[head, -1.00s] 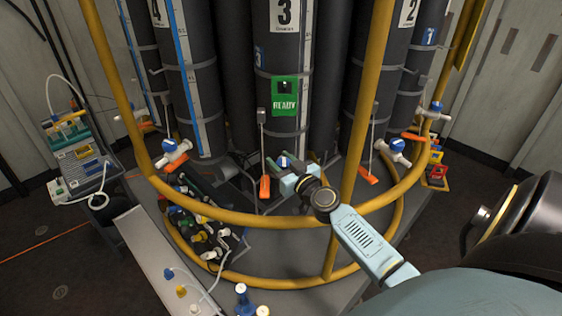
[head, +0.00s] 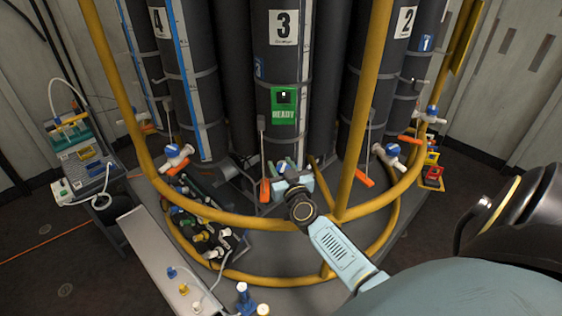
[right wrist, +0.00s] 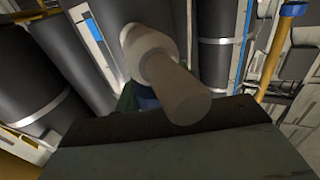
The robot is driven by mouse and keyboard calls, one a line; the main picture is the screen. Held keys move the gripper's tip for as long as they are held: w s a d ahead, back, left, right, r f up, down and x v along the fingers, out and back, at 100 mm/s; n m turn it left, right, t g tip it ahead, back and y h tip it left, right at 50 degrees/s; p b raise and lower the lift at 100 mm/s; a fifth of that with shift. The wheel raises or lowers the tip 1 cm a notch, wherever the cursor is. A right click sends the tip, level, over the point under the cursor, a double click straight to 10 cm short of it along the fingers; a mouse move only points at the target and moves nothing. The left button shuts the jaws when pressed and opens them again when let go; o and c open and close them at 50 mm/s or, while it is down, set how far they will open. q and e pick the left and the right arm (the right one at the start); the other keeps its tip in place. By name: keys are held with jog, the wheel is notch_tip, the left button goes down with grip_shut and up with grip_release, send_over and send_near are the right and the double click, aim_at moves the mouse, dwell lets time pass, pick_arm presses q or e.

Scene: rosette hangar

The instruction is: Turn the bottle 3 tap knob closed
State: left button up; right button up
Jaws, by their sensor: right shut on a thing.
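Bottle 3 (head: 284,60) is the dark cylinder at the centre of the head view, with a white "3" label and a green "READY" tag (head: 284,105). Its tap knob (head: 282,167) shows as a small blue and white piece low on the bottle. My right gripper (head: 287,171) is at this tap, reaching in over the yellow rail, and is shut on the knob. In the right wrist view a pale tap body (right wrist: 160,70) stands just beyond the gripper's dark edge; a bit of blue shows beside it, and most of the knob is hidden. My left gripper is not in view.
Yellow rails (head: 240,217) ring the bottles, with an upright (head: 361,110) just right of my right gripper. Neighbouring bottles have blue-knobbed taps (head: 174,154) and orange levers (head: 364,180). A rack of small coloured fittings (head: 205,215) stands at lower left.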

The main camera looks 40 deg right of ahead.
jog(key=m+g+h+p, duration=0.1)
jog(key=h, duration=0.1)
jog(key=m+g+h+p, duration=0.1)
jog(key=m+h+p, duration=0.1)
jog(key=shift+r, duration=0.2)
jog(key=shift+d+f+m+g+h+p, duration=0.1)
jog(key=shift+m+g+h+p, duration=0.2)
jog(key=shift+m+g+h, duration=0.8)
jog(key=shift+s+d+f+m+g+h, duration=0.1)
jog(key=shift+s+m+g+h, duration=0.05)
jog(key=shift+m+g+h, duration=0.7)
jog(key=m+g+h+b, duration=0.1)
jog(key=g, duration=0.1)
jog(key=shift+f+m+g+h, duration=0.1)
jog(key=shift+m+g+h, duration=0.15)
jog(key=shift+g+h, duration=0.1)
jog(key=m+g+b, duration=0.1)
jog(key=g+b, duration=0.1)
jog(key=m+g+h+b, duration=0.1)
jog(key=m+g+b, duration=0.1)
jog(key=g+b, duration=0.1)
jog(key=s+m+g+h+b, duration=0.1)
jog(key=m+g+b, duration=0.1)
jog(key=g+b, duration=0.1)
jog(key=shift+d+f, duration=0.1)
jog(key=shift+d, duration=0.1)
jog(key=shift+s+r+m+g+b, duration=0.1)
jog(key=shift+r+m+g+b, duration=0.1)
jog(key=shift+m+g+b, duration=0.85)
jog(key=shift+r, duration=0.1)
